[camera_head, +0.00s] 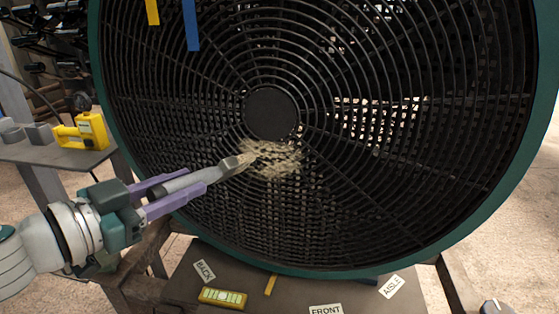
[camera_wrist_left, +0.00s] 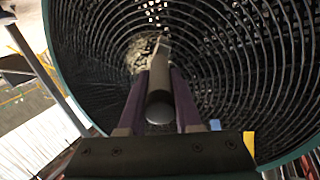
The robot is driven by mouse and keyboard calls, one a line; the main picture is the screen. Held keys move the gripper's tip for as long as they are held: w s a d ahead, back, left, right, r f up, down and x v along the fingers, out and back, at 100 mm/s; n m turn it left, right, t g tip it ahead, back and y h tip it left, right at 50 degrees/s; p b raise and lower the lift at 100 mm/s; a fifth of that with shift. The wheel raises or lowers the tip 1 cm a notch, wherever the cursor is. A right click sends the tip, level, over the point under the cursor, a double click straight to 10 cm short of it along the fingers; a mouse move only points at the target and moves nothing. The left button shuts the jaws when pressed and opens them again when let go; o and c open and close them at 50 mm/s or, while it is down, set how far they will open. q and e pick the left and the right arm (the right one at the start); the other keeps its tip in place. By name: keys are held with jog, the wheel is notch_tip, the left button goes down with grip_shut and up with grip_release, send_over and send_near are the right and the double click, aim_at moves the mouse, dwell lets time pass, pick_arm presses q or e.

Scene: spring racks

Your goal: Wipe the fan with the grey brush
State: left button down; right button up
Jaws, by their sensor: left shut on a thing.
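A large round fan (camera_head: 205,150) with a black wire grille, a dark hub and a green rim fills most of the head view. It also fills the left wrist view (camera_wrist_left: 250,60). A pale tan dusty patch (camera_head: 275,160) lies on the grille just below the hub. My left gripper (camera_head: 180,188) has purple fingers and is shut on the handle of the grey brush (camera_head: 215,173). The brush's tip is at the left part of the patch; I cannot tell whether it touches the grille. The brush handle shows end-on between the fingers in the left wrist view (camera_wrist_left: 160,90). My right gripper is not in view.
A side table (camera_head: 50,153) at left holds a yellow tool (camera_head: 85,131). Yellow (camera_head: 152,11) and blue (camera_head: 190,25) strips hang at the fan's upper left.

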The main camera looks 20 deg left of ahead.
pick_arm(q)
jog(key=shift+a, duration=0.15)
jog(key=shift+s+d+p, duration=0.15)
jog(key=shift+s+p, duration=0.2)
jog(key=shift+s, duration=1.15)
jog(key=shift+s+d+p, duration=0.15)
jog(key=shift+s+p, duration=0.2)
jog(key=shift+s, duration=1.2)
jog(key=s+p, duration=0.1)
jog(key=s, duration=0.1)
jog(key=shift+s+d, duration=0.15)
jog(key=shift+s, duration=0.25)
